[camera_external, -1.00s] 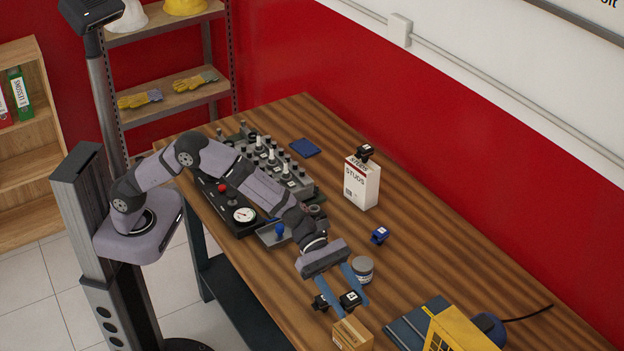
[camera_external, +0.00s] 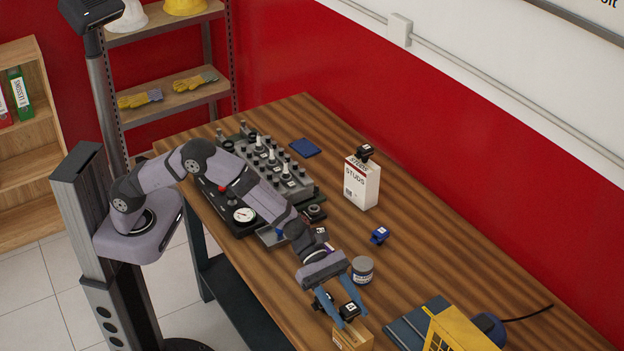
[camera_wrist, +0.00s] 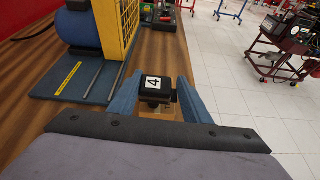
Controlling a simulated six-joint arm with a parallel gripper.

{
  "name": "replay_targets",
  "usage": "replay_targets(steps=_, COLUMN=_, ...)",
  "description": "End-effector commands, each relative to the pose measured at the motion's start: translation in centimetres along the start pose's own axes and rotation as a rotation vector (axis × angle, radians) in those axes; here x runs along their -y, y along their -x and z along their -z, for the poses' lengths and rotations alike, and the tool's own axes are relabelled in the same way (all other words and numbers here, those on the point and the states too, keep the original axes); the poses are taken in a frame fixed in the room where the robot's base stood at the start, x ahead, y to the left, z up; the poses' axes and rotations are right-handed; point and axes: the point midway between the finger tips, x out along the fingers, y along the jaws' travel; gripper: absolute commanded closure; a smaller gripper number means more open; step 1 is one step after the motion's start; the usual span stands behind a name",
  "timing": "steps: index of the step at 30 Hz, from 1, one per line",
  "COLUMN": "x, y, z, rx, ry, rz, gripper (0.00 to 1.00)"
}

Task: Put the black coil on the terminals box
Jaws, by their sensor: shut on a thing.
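My gripper (camera_external: 340,304) is shut on a black coil (camera_external: 350,312) with a white label. In the wrist view the coil (camera_wrist: 153,88) sits between the two blue fingers (camera_wrist: 156,95), its label reading 4. A small cardboard box (camera_external: 352,337), likely the terminals box, stands on the table directly below the coil. The coil is at or just over the box's top; I cannot tell whether they touch. The box's print is too small to read, and the fingers hide part of its top. Another black piece (camera_external: 322,302) shows beside the left finger, partly hidden.
A white STUDS box (camera_external: 361,186) has a black coil (camera_external: 365,152) on top. A grey tin (camera_external: 362,270) stands close behind the gripper. A blue coil (camera_external: 379,235) lies farther back. A yellow guarded machine (camera_external: 455,330) stands to the right. The wooden table between is clear.

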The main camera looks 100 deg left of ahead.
Motion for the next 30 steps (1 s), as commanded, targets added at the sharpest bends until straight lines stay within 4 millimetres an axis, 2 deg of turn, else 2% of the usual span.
replay_targets(steps=1, x=0.0, y=0.0, z=0.0, rx=0.000, ry=0.000, rz=0.000, gripper=0.49)
replay_targets(steps=3, x=0.0, y=0.0, z=0.0, rx=0.000, ry=0.000, rz=0.000, gripper=0.37)
replay_targets(steps=17, x=0.0, y=0.3, z=-0.5, rx=0.000, ry=0.000, rz=-0.001, gripper=0.37)
replay_targets(steps=23, x=-0.1, y=2.5, z=-0.2, rx=0.001, ry=0.000, rz=-0.002, gripper=0.37)
replay_targets(steps=30, x=-0.1, y=6.7, z=-0.2, rx=0.001, ry=0.000, rz=-0.003, gripper=0.37)
